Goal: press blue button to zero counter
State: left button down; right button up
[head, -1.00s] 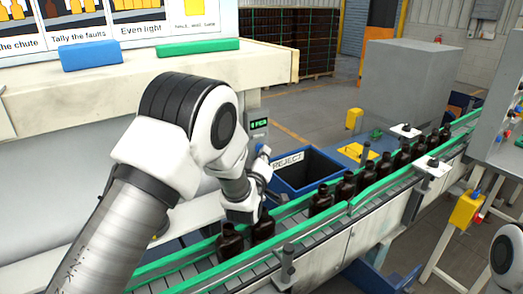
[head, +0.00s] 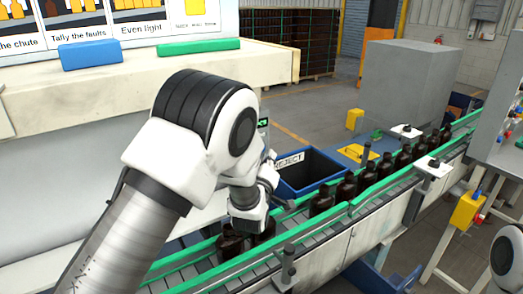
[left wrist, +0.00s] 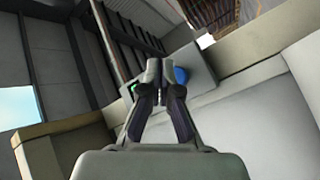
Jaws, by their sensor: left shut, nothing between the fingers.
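The blue button (left wrist: 181,75) shows in the left wrist view on the grey counter box (left wrist: 196,84), just right of my fingertips. My left gripper (left wrist: 154,72) is shut and empty, its fingers pointing at the box. Whether the tips touch the box or the button's edge, I cannot tell. In the head view only a bit of the counter's green display (head: 263,122) shows; my left arm hides the rest and the button. My left fingertips are not clear there. My right gripper is not in view; only part of my right arm shows at the right edge.
A conveyor with green rails (head: 375,188) carries several amber bottles (head: 346,188) below my left wrist. A blue reject bin (head: 311,172) stands just behind it. A pale ledge (head: 120,92) holds a blue block (head: 91,55) and a green block (head: 198,45).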

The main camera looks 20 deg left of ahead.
pick_arm(q)
jog(key=shift+s+d, duration=0.65)
jog(key=shift+d, duration=0.2)
jog(key=shift+s+d, duration=0.6)
jog(key=shift+d, duration=0.2)
jog(key=shift+r, duration=0.15)
